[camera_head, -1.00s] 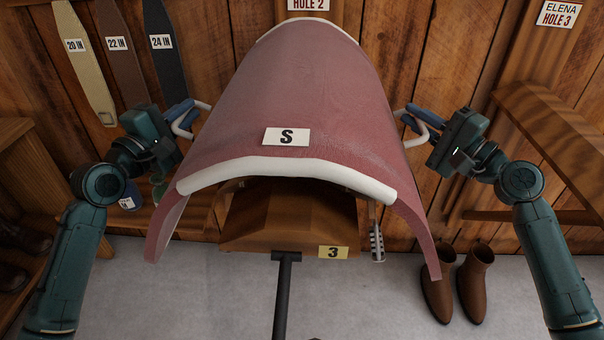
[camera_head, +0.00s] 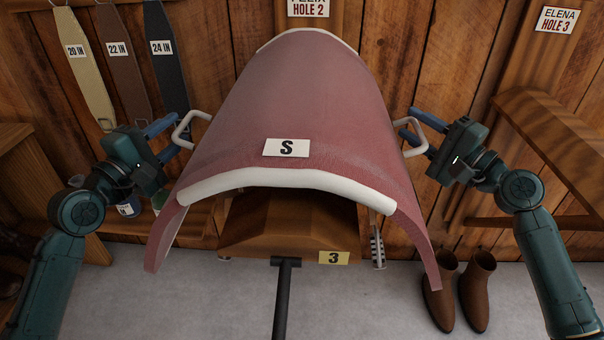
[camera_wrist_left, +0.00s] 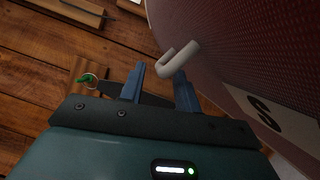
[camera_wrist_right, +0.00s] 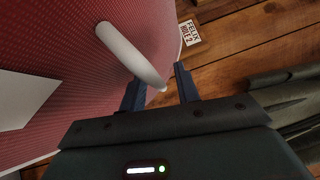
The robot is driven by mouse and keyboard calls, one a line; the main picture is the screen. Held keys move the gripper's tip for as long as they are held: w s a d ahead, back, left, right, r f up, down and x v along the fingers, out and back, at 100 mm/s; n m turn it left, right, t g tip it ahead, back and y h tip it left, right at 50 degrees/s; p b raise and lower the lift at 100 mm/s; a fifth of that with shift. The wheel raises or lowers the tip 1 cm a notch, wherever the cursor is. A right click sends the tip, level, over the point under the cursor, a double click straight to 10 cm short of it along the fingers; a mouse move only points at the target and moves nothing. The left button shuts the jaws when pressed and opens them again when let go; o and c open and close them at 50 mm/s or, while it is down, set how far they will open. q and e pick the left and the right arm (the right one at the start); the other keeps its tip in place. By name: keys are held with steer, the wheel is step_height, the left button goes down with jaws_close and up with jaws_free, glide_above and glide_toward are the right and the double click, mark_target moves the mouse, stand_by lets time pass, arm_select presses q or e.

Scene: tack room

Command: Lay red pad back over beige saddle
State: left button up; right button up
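The red pad (camera_head: 300,110), with white trim and an "S" label, is draped in an arch over the brown wooden rack (camera_head: 290,225) tagged "3". No beige saddle can be made out; the pad hides what lies beneath it. White handles stick out at the pad's left (camera_head: 190,128) and right (camera_head: 425,138). My left gripper (camera_head: 165,137) is open beside the left handle, whose end shows near the fingertips in the left wrist view (camera_wrist_left: 178,60). My right gripper (camera_head: 411,128) is open around or beside the right handle, which reaches between its fingers in the right wrist view (camera_wrist_right: 135,58).
Several straps (camera_head: 120,65) hang on the back wall at left. A wooden shelf frame (camera_head: 555,130) stands at right. Brown boots (camera_head: 465,290) stand on the floor (camera_head: 380,310) at front right. A dark bar (camera_head: 283,300) extends forward from the rack.

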arm_select(q)
steer(key=v, duration=0.4)
arm_select(e)
steer(key=shift+s, duration=0.1)
steer(key=v, duration=1.2)
arm_select(q)
steer(key=shift+s, duration=0.15)
